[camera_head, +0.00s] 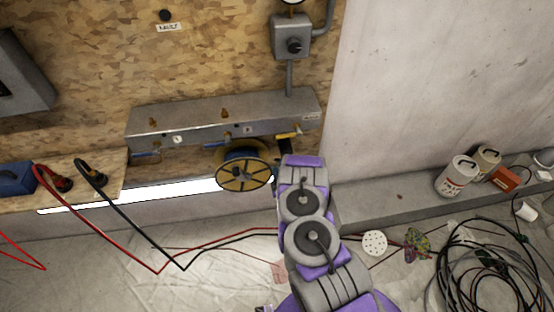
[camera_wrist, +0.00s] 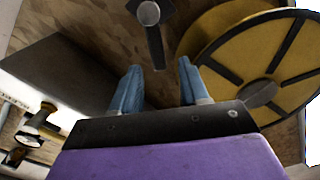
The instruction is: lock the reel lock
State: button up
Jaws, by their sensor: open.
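The cable reel (camera_head: 244,174), with a yellow and black face, hangs below a grey metal housing on the wooden wall. In the wrist view the reel (camera_wrist: 265,75) fills the upper right, right of my gripper. A dark grey lever (camera_wrist: 155,45) with a round pivot end points down toward my fingers; it looks like the reel lock. My gripper (camera_wrist: 160,72) is open, with two blue fingers apart and nothing between them that I can see held. The lever's lower end appears ahead of the gap; whether it is inside cannot be told. In the head view my arm hides the lever.
The grey housing (camera_head: 220,122) runs above the reel, with a yellow-handled part (camera_head: 288,135) at its right. Red and black cables (camera_head: 165,265) trail on the floor. Cans (camera_head: 457,176) stand on the ledge at right, near coiled cables (camera_head: 490,270).

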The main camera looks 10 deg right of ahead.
jog(key=w+b, duration=0.1)
jog(key=w, duration=0.5)
jog(key=shift+w+b, duration=0.2)
jog(key=shift+b, duration=0.2)
jog(key=shift+c, duration=0.3)
grip_shut()
jog(key=shift+s+f, duration=0.1)
